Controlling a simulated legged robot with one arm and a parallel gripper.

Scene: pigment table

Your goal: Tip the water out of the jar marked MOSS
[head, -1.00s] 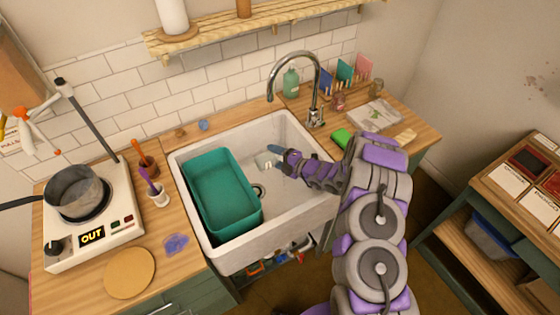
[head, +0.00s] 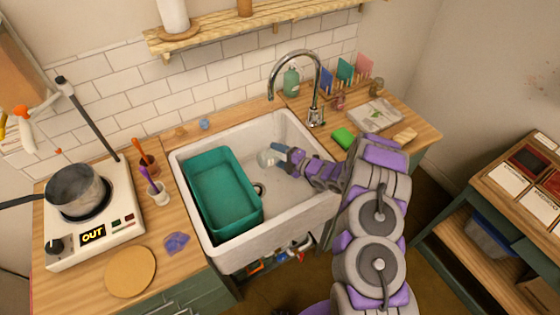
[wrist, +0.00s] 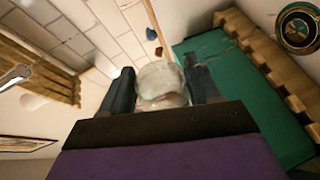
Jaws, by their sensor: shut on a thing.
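My gripper (head: 277,152) is over the right part of the white sink (head: 285,215), beside the teal tub. It is shut on a clear glass jar (head: 266,158). In the wrist view the jar (wrist: 162,88) sits between the two dark fingers of my gripper (wrist: 158,76), and it looks tilted. No marking on the jar is readable, so I cannot tell whether it says MOSS. I cannot make out whether water is in it or running out.
The teal tub (head: 240,218) fills the sink's left side. The tap (head: 312,95) arches behind my gripper. A hob (head: 112,232) with a steaming pot (head: 75,190) stands left. A green sponge (head: 343,137) lies on the right counter.

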